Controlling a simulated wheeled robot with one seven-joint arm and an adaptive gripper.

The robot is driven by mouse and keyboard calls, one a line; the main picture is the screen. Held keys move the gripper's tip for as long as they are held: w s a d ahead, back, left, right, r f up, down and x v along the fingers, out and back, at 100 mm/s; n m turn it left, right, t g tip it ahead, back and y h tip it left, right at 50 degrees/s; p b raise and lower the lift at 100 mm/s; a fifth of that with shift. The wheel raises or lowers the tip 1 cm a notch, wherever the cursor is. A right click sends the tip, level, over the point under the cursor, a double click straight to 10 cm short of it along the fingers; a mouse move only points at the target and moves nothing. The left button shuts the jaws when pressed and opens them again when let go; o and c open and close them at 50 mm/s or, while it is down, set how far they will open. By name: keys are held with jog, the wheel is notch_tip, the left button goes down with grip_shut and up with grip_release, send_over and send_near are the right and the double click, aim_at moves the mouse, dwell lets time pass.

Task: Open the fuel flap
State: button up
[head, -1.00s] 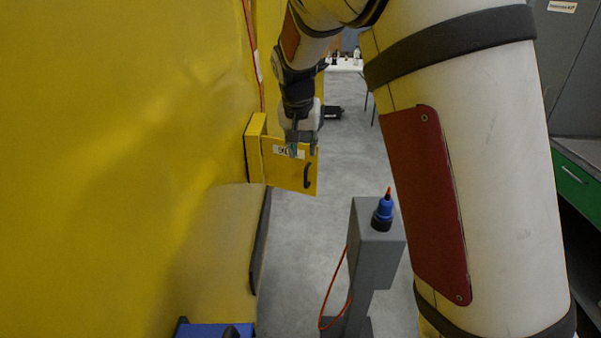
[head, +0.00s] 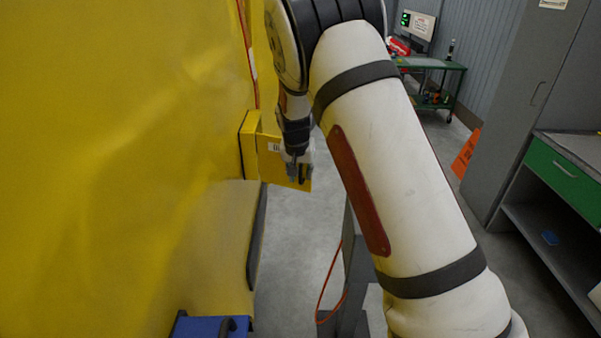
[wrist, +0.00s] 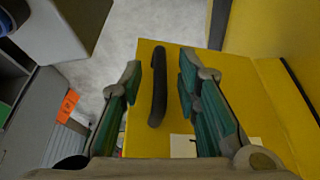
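The fuel flap (head: 270,166) is a yellow panel on a yellow box standing out from the large yellow body at the left of the head view. The flap stands out at an angle from the box. Its black handle (wrist: 159,88) is an upright bar in the wrist view, near the flap's outer edge. My gripper (head: 298,178) is in front of the flap at the handle. In the wrist view my gripper (wrist: 160,85) is open, with one finger on each side of the handle and a gap to both.
A grey post (head: 357,270) with an orange cable stands on the floor right of the flap. A blue object (head: 205,327) is at the bottom left. A green and grey workbench (head: 560,170) is at the right. Grey floor lies between.

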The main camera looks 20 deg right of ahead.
grip_shut()
jog(key=shift+w+d+f+n+y+b, duration=0.15)
jog(key=shift+w+d+n+y+b, duration=0.15)
jog(key=shift+w+d+n+b, duration=0.5)
jog(key=shift+w+d+b, duration=0.45)
jog(key=shift+b, duration=0.1)
grip_release()
